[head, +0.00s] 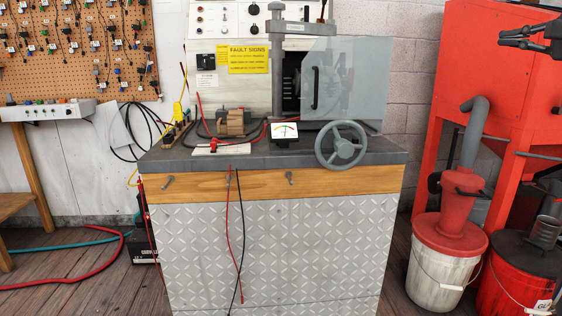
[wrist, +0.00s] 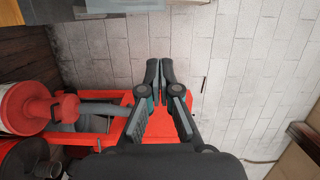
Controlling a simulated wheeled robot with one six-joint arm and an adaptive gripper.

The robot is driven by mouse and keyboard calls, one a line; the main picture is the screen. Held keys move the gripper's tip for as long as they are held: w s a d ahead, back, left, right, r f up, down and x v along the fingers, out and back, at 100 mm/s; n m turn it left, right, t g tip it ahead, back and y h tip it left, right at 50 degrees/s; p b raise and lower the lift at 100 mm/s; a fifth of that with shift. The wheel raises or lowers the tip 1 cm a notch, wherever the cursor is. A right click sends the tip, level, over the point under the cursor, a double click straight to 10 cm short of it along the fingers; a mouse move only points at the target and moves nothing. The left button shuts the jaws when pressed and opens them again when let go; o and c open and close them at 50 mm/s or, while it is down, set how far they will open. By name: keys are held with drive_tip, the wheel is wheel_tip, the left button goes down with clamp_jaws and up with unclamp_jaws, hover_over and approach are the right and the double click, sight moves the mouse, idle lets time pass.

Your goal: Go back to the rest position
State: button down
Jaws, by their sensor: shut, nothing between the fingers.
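My gripper (head: 505,38) is at the top right of the head view, held in the air in front of the red cabinet (head: 490,75). It points to the left, and the arm behind it leaves the picture at the right edge. In the wrist view my gripper (wrist: 159,80) has its fingertips together with nothing between them. Behind it there are the red cabinet (wrist: 112,92) and a pale block wall (wrist: 240,60).
A workbench (head: 275,185) carries an alternator (head: 237,122), a meter (head: 284,130), a handwheel (head: 341,146) and a clear guard (head: 350,85). A red hose (head: 60,278) lies on the floor at left.

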drive_tip(key=s+a+f+n+g+h, duration=0.1)
drive_tip(key=s+a+f+n+g, duration=0.2)
drive_tip(key=a+f, duration=0.8)
drive_tip(key=a+f+n+g, duration=0.2)
drive_tip(key=a+f+g, duration=0.3)
drive_tip(key=a+f, duration=0.65)
drive_tip(key=s+a+f+n+g+h, duration=0.2)
drive_tip(key=s+a+f+n, duration=0.1)
drive_tip(key=s+f, duration=0.5)
drive_tip(key=s+a+f+n+g+h+p, duration=0.1)
drive_tip(key=s+f+n, duration=0.5)
drive_tip(key=f, duration=0.9)
drive_tip(key=s+a+h, duration=0.1)
drive_tip(key=s+a, duration=0.1)
drive_tip(key=s, duration=0.1)
drive_tip(key=shift+s+a+g, duration=0.15)
drive_tip(key=shift+a+g, duration=0.15)
drive_tip(key=shift+g, duration=0.1)
